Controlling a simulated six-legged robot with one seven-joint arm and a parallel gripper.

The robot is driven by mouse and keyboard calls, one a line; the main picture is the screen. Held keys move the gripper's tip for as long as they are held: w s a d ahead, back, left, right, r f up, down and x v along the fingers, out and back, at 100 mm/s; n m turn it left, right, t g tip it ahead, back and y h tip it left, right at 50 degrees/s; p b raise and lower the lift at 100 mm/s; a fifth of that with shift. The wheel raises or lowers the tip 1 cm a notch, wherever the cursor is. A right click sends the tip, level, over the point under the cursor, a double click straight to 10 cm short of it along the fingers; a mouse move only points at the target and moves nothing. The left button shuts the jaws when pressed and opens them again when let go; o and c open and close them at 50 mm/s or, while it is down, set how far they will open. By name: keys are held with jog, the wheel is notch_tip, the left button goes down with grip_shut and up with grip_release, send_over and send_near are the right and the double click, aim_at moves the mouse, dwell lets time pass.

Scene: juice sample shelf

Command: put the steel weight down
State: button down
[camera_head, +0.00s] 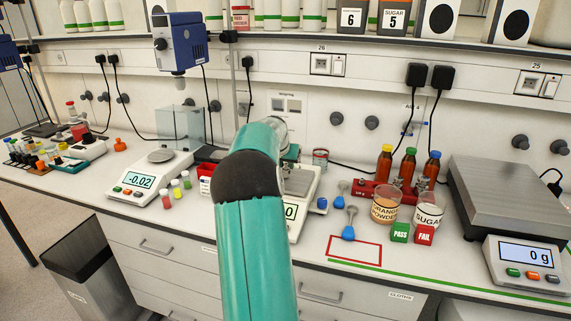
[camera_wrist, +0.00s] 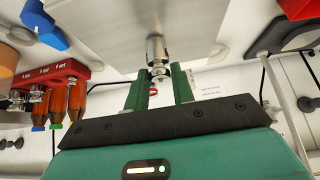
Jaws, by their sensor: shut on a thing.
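The steel weight (camera_wrist: 156,50) is a small shiny cylinder with a narrow knob, seen in the wrist view. My gripper (camera_wrist: 160,80) is shut on its knob end, with a green finger on each side. The weight shows against the flat plate of a scale (camera_wrist: 120,25); I cannot tell whether it touches. In the head view my teal arm reaches over the middle scale (camera_head: 303,185), covers much of it, and hides the weight. The visible part of that scale's display ends in 0.
Right of the middle scale are blue scoops (camera_head: 348,232), a bottle rack (camera_head: 375,190), an orange powder cup (camera_head: 385,207), a sugar cup (camera_head: 430,210) and PASS and FAIL blocks. A large scale (camera_head: 515,200) stands far right, a smaller one (camera_head: 150,180) left. A red-outlined rectangle (camera_head: 355,250) is empty.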

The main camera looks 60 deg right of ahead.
jog(key=c, duration=1.2)
grip_release()
jog(key=shift+f, duration=0.15)
jog(key=shift+a+r, duration=0.1)
jog(key=shift+r, duration=0.25)
jog(key=v, duration=1.1)
jog(key=shift+s+a+r, duration=0.1)
jog(key=shift+a+r, duration=0.1)
jog(key=shift+r, duration=0.05)
